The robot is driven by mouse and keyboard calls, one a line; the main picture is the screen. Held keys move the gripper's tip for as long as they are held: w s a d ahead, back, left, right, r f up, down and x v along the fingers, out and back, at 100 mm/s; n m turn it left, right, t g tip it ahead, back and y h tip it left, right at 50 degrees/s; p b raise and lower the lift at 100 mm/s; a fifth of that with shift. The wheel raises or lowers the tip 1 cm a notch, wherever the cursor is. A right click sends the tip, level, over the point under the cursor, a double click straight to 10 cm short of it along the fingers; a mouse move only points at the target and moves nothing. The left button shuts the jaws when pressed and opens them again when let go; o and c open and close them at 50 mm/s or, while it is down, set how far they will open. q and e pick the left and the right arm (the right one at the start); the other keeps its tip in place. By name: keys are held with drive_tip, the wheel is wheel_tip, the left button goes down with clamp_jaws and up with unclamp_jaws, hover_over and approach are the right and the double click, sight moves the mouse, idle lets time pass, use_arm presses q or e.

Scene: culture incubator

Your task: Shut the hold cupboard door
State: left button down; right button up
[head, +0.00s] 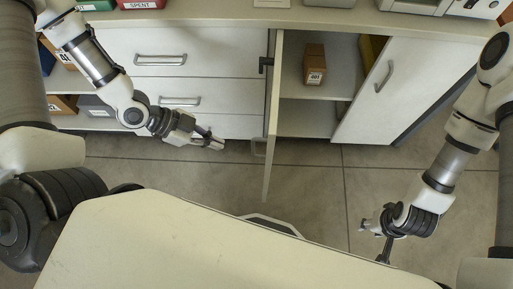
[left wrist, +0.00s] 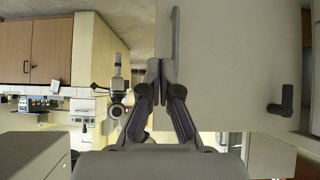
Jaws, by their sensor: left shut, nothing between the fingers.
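The hold cupboard (head: 306,118) stands open at the middle of the counter. Its door (head: 272,125) juts out toward me, nearly edge-on in the head view, with its handle (head: 258,148) on the left, outer face. My left gripper (head: 221,144) is shut and empty, left of the door and apart from it in the head view. In the left wrist view the shut fingers (left wrist: 166,72) show in front of a pale panel (left wrist: 235,55) with a dark handle (left wrist: 287,103), which looks like the door. My right gripper (head: 370,241) is open and empty, low at the right.
A brown box (head: 314,65) labelled 401 stands on the cupboard's upper shelf. White drawers (head: 146,68) are at the left, and a closed white panel (head: 389,88) with a handle is at the right. The floor (head: 320,185) before the cupboard is clear. My pale base top fills the bottom.

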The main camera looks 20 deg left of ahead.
use_arm(q)
drive_tip(key=shift+d+r+b+x, duration=0.25)
drive_tip(key=shift+d+r+x, duration=0.05)
drive_tip(key=shift+x, duration=1.7)
drive_tip(key=shift+d+r+b+x, duration=0.25)
drive_tip(key=shift+r+x, duration=0.1)
drive_tip(key=shift+x, duration=1.7)
drive_tip(key=shift+d+r+b+x, duration=0.25)
drive_tip(key=shift+d+r+x, duration=0.05)
drive_tip(key=shift+x, duration=1.7)
drive_tip(key=shift+w, duration=0.1)
